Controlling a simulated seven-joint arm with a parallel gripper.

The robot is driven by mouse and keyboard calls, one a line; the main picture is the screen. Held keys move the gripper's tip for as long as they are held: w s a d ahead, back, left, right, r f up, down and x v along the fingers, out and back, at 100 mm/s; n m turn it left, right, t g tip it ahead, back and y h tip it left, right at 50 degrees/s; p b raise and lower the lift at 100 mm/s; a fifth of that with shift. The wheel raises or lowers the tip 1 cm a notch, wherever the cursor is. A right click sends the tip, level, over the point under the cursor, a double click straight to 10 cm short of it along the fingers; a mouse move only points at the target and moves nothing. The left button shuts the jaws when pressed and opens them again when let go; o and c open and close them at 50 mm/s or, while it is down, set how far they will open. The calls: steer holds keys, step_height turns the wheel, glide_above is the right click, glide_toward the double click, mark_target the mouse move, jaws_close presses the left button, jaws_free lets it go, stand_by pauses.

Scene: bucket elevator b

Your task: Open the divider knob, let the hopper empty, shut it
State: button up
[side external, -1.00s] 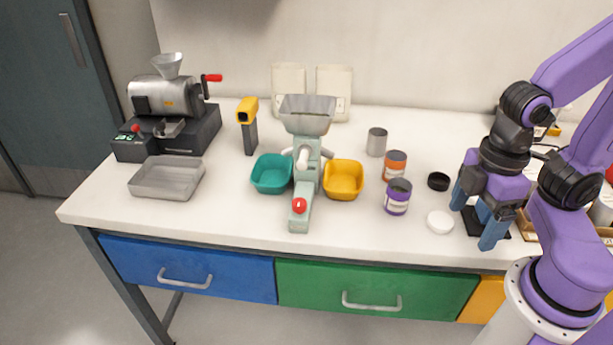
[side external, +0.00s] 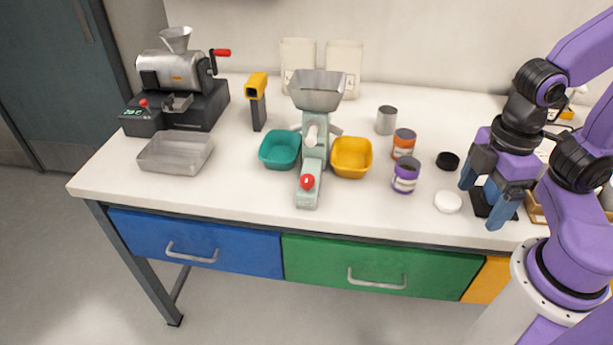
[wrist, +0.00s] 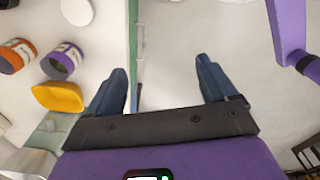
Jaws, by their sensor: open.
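The pale green divider machine (side external: 312,165) stands upright mid-table in the side view. Its grey hopper (side external: 317,92) is on top; its contents cannot be made out. A pale knob (side external: 313,134) is on its front, and a red knob (side external: 307,181) sits on its foot; I cannot tell either one's setting. A teal bin (side external: 280,151) is on its left and a yellow bin (side external: 351,158) on its right. The yellow bin also shows in the wrist view (wrist: 58,97). My gripper (side external: 481,205) is open and empty, fingers down at the table's right side, well away from the machine.
Orange (side external: 404,144) and purple (side external: 405,176) labelled cans, a white lid (side external: 447,202) and a black lid (side external: 447,161) lie between machine and gripper. A metal cup (side external: 386,120) stands behind. A yellow-headed device (side external: 257,100), grey tray (side external: 176,153) and metal drum machine (side external: 172,72) are left.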

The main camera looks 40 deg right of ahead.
steer(key=shift+a, duration=0.1)
steer(key=c, duration=0.5)
steer(key=shift+o, duration=0.2)
steer(key=a+f+m+y, duration=0.3)
steer(key=a+f+y, duration=0.15)
steer(key=a, duration=0.95)
steer(key=w+a+f+m+t, duration=0.2)
steer(key=w+a+f+m, duration=0.15)
steer(key=a+f, duration=0.2)
steer(key=m+t+h, duration=0.5)
steer(key=m+t, duration=0.1)
steer(key=t, duration=1)
glide_toward(311, 184)
steer(key=w, duration=1.1)
steer(key=shift+w+d+r, duration=0.15)
steer(key=shift+w, duration=0.2)
steer(key=c, duration=0.9)
